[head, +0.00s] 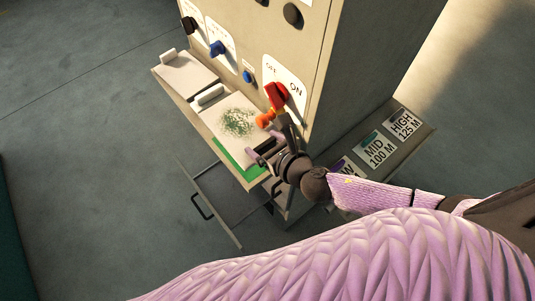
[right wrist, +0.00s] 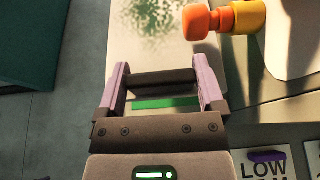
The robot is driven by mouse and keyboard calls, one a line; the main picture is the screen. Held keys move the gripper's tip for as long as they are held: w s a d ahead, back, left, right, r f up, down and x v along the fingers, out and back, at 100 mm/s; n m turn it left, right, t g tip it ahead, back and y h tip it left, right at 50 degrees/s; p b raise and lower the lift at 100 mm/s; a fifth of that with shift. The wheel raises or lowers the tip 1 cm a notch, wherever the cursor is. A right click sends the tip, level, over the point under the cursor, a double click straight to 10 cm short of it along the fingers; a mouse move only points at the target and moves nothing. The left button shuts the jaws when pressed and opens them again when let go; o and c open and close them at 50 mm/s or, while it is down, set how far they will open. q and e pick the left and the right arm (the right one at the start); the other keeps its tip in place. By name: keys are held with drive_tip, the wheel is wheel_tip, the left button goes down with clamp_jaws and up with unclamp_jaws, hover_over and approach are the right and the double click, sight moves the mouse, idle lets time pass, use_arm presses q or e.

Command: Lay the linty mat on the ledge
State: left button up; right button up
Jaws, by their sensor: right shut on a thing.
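The linty mat (head: 222,120) is a pale rectangle with a patch of green specks and a white bar at its far end. It is over the ledge (head: 190,140) on the cabinet's front, with a green strip (head: 240,166) showing past its near edge. In the right wrist view the mat (right wrist: 165,45) is ahead of my gripper. My right gripper (head: 265,154) is at the mat's near edge, its fingers (right wrist: 161,88) shut on a dark bar that seems part of the mat. I cannot tell whether the mat touches the ledge. My left gripper is out of view.
A plain pale mat (head: 188,72) lies to the left. A red switch (head: 277,95) and an orange knob (head: 265,119) stand close to my right gripper. A shelf with MID and HIGH cards (head: 375,150) is at right. An open drawer frame (head: 225,195) is below.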

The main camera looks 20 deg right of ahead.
drive_tip(key=shift+w+d+f+b, duration=0.15)
drive_tip(key=shift+f+b, duration=0.2)
drive_tip(key=shift+f, duration=0.2)
drive_tip(key=shift+d+f+b, duration=0.1)
drive_tip(key=shift+f+b, duration=0.2)
drive_tip(key=shift+f, duration=0.2)
wheel_tip(320, 180, down, 5)
drive_tip(key=b, duration=0.3)
drive_tip(key=shift+b, duration=0.3)
drive_tip(key=shift+d+f, duration=0.15)
drive_tip(key=o, duration=1)
